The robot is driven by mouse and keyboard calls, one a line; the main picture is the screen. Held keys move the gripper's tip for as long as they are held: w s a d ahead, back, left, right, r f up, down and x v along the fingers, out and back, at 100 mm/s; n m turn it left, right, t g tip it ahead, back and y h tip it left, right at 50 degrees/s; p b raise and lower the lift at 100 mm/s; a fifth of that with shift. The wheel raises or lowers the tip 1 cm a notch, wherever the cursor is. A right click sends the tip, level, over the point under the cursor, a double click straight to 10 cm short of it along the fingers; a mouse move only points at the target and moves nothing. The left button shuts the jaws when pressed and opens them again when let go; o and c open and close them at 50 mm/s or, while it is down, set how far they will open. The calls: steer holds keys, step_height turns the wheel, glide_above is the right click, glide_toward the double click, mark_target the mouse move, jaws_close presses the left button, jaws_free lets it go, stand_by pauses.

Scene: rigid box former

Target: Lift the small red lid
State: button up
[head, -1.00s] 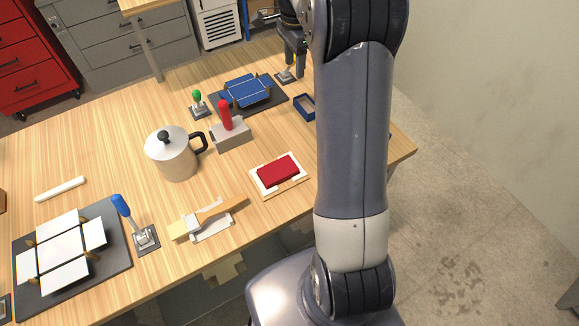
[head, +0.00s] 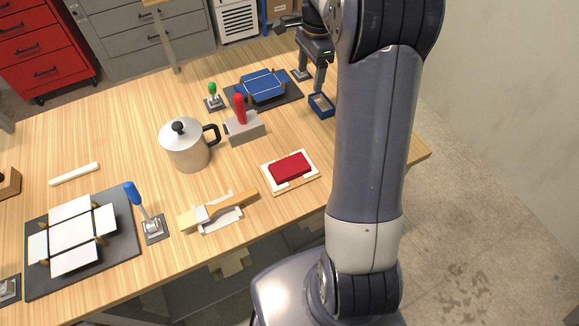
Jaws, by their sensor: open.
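The small red lid (head: 290,166) is a flat red block lying on a cream-white tray or frame (head: 273,184) near the table's front right. My gripper (head: 312,80) is at the far right of the table, above and behind a small blue open frame (head: 321,107). Its two dark fingers point down and stand apart, with nothing seen between them. It is well away from the red lid. My arm hides part of the table's right side.
A blue panel set (head: 263,87) lies at the back; white panels (head: 71,231) lie front left. Bare wood surrounds the lid's tray.

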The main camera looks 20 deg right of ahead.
steer(key=shift+o, duration=1)
steer(key=s+a+f+y, duration=0.1)
steer(key=s+a+f, duration=0.2)
steer(key=s, duration=0.3)
steer(key=s+a+f+y+b, duration=0.1)
steer(key=s+a+f+y, duration=0.1)
steer(key=s, duration=0.4)
steer(key=shift+s+a+f+n+y, duration=0.35)
steer(key=shift+a+f, duration=0.2)
steer(key=shift+f, duration=0.4)
glide_above(289, 166)
steer(key=d, duration=0.2)
steer(key=shift+g, duration=0.3)
steer(key=f, duration=0.5)
steer(key=shift+w+d, duration=0.1)
steer(key=shift+w, duration=0.3)
steer(key=p+x, duration=0.1)
steer(key=x, duration=0.3)
steer(key=shift+s+f, duration=0.2)
steer(key=shift+f, duration=0.4)
steer(key=shift+f, duration=0.25)
steer(key=c, duration=1.1)
